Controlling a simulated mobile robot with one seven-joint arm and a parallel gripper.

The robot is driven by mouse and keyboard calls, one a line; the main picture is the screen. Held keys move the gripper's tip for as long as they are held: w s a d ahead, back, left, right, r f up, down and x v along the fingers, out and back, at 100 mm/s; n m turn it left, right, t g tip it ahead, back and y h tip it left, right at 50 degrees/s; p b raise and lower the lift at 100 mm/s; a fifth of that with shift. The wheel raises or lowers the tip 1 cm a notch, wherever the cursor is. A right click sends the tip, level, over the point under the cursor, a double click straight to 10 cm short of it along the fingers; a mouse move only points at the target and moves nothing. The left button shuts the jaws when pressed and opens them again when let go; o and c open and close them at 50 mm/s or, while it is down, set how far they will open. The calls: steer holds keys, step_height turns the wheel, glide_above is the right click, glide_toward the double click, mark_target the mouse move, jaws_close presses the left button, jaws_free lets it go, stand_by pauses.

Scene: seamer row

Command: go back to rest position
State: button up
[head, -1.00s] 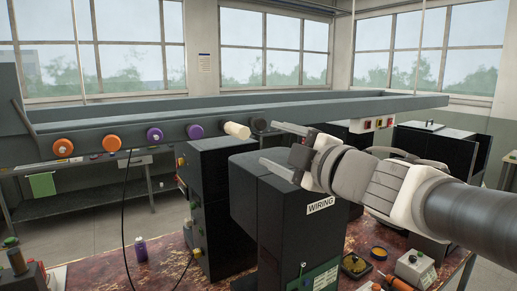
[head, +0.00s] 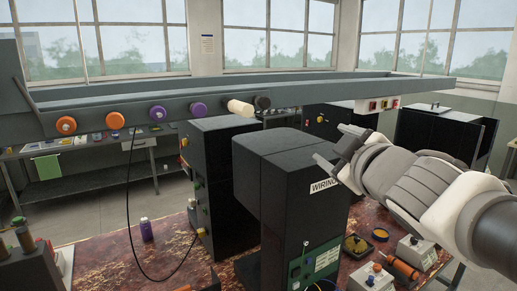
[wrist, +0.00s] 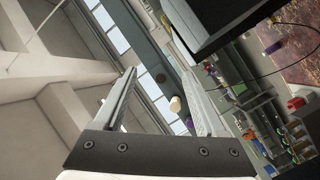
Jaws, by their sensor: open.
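My gripper (head: 332,146) is at the right of the head view, raised beside the top of the black box labelled WIRING (head: 285,195). Its two fingers are spread apart and nothing is between them. In the wrist view the open fingers (wrist: 160,95) point toward the windows, and a cream knob (wrist: 176,104) shows in the background beyond them.
A grey beam (head: 300,92) runs across the scene, with orange, purple and cream knobs (head: 240,107) on its front. Another black box (head: 215,155) stands left of the WIRING one. A reddish table (head: 110,262) holds a purple bottle (head: 147,229) and a cable. Small devices (head: 416,252) stand at the right.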

steer(key=s+d+f+m+g+h, duration=0.2)
steer(key=s+f+m+g, duration=0.15)
steer(key=f, duration=0.25)
steer(key=s+d+f+m+g+h, duration=0.2)
steer(key=s+d+f+m, duration=0.1)
steer(key=s+f+m, duration=0.3)
steer(key=s+a+f+m+g+y, duration=0.1)
steer(key=s+a+f+g, duration=0.1)
steer(key=s+f, duration=0.2)
steer(key=s+a+f+g+y+b, duration=0.1)
steer(key=s+a+f+g, duration=0.1)
steer(key=s+f, duration=0.3)
steer(key=shift+a+m+g, duration=0.3)
steer(key=shift+m+g, duration=0.05)
steer(key=shift+g, duration=0.3)
steer(key=c, duration=0.3)
steer(key=shift+c, duration=0.3)
steer(key=shift+a, duration=0.15)
